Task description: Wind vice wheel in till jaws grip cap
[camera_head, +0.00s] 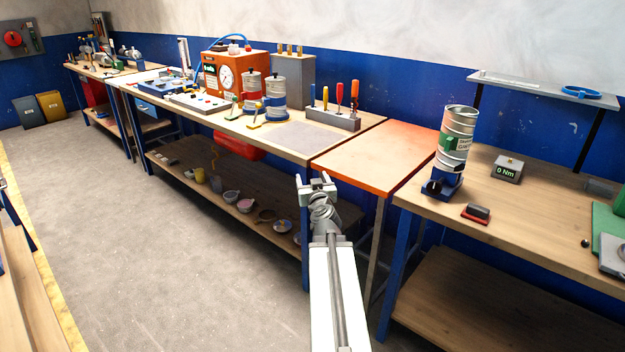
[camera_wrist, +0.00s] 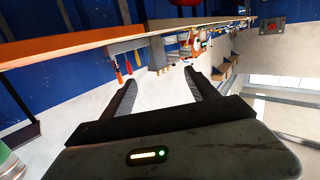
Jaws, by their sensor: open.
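A small blue vice (camera_head: 442,183) with a dark round wheel (camera_head: 433,188) on its front stands at the left end of the right-hand bench. I cannot make out the cap or whether the jaws touch anything. My gripper (camera_head: 316,186) is open and empty, left of the vice and apart from it, in front of the orange table. In the wrist view its two dark fingers (camera_wrist: 160,84) are spread with nothing between them.
The right bench (camera_head: 520,222) also holds a box reading 0 Nm (camera_head: 507,170), a red-based block (camera_head: 477,213) and a green machine (camera_head: 608,235). The orange table (camera_head: 375,155) is bare. A long bench with tools and cans lies left; the floor (camera_head: 180,250) is clear.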

